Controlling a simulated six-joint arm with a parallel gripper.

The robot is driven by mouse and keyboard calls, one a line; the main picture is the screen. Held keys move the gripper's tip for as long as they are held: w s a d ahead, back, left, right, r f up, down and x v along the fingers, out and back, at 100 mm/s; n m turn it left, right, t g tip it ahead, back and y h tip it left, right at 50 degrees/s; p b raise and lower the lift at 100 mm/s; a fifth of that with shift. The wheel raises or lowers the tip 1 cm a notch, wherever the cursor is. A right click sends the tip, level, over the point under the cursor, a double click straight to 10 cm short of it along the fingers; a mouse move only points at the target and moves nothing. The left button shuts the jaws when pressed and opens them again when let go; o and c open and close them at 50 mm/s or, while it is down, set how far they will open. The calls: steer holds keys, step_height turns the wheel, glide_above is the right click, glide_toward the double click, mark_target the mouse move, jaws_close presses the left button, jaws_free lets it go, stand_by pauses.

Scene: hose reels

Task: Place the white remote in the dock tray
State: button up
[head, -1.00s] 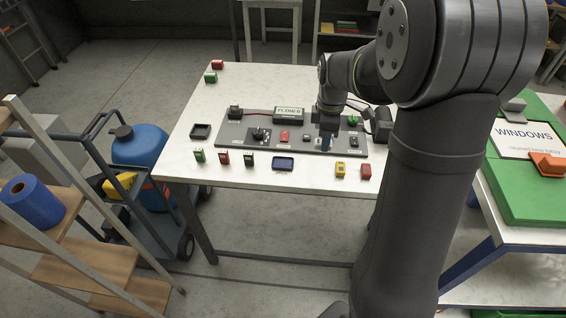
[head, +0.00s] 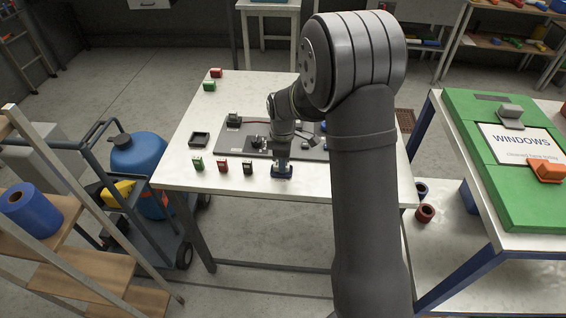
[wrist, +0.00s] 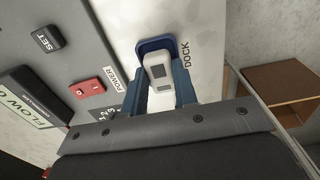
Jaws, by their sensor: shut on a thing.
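The white remote (wrist: 159,68) is between the blue fingers of my gripper (wrist: 163,82) in the wrist view, its far end pointing at the dock tray. My gripper is shut on it. The dock tray (wrist: 150,44) is dark blue and lies on the white table next to the word DOCK. The remote overlaps the tray in this view; I cannot tell whether it touches the tray floor. In the head view my gripper (head: 282,164) points down at the tray (head: 281,177) near the table's front edge, and the remote is hidden.
A grey panel (wrist: 85,40) with a red switch (wrist: 91,87) and a SET button (wrist: 46,39) lies beside the tray. Green, red and black small blocks (head: 223,166) stand left of my gripper. A black open tray (head: 199,139) is farther left. My arm hides the table's right part.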

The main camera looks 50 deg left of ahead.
steer(key=shift+f, duration=0.4)
steer(key=shift+f, duration=0.2)
steer(key=o, duration=1)
step_height(320, 180, up, 12)
steer(key=shift+r, duration=0.2)
